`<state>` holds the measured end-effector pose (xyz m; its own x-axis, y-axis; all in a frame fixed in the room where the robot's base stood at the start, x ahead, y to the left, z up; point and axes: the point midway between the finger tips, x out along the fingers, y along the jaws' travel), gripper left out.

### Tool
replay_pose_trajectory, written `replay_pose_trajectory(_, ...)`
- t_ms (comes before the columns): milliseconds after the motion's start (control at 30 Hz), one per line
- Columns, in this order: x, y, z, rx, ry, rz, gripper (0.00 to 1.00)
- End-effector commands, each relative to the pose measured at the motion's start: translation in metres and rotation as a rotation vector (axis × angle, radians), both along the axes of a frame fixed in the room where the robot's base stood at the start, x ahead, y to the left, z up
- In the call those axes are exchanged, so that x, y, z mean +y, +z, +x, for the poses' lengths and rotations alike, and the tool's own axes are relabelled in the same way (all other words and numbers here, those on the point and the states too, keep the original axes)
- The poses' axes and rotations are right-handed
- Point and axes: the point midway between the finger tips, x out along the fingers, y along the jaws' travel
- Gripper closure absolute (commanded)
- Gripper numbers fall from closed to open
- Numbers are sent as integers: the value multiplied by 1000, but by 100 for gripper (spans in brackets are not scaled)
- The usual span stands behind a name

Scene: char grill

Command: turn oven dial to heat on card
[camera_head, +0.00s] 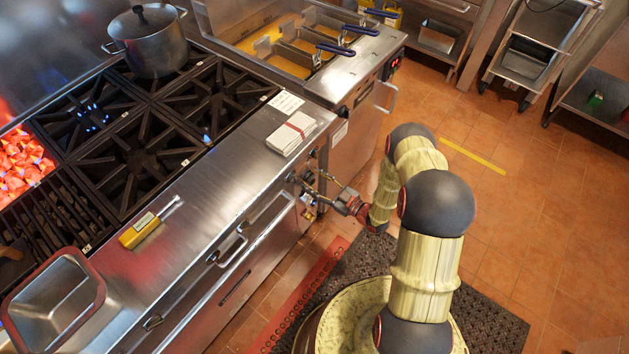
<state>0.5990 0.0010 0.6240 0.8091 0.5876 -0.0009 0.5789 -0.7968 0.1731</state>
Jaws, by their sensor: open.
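My gripper (312,193) is at the front face of the range, at the right end of its oven door. Its fingers are apart, with nothing seen between them. They reach toward small dial-like parts on the front panel (292,178). The fingers overlap these parts, and I cannot tell whether they touch. Another dark dial (314,153) shows higher up, near the corner. A white card (286,103) with small print lies flat on the steel top beside the burners. Its writing is too small to read.
A banded white stack (291,133) lies on the counter edge above my gripper. A yellow lighter-like tool (150,226) and a steel pan (55,305) lie left. A pot (149,40) stands on the burners. A fryer (300,45) adjoins. Floor at right is clear.

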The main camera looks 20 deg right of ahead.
Motion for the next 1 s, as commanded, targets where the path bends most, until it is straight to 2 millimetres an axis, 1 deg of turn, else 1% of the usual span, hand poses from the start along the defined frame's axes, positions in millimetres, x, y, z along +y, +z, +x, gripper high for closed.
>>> replay_pose_trajectory(133, -2, 0, -2, 0, -1, 0, 52)
replay_pose_trajectory(233, -8, 0, -9, 1, -2, 0, 52)
replay_pose_trajectory(367, -22, 0, -27, 1, -5, 2, 52)
replay_pose_trajectory(600, -49, 0, -65, 1, -6, 1, 52)
replay_pose_trajectory(700, -58, 0, -77, 1, -4, 1, 52)
replay_pose_trajectory(833, -66, 0, -89, 0, -3, 0, 52)
replay_pose_trajectory(1000, -70, 0, -96, 0, -1, 0, 52)
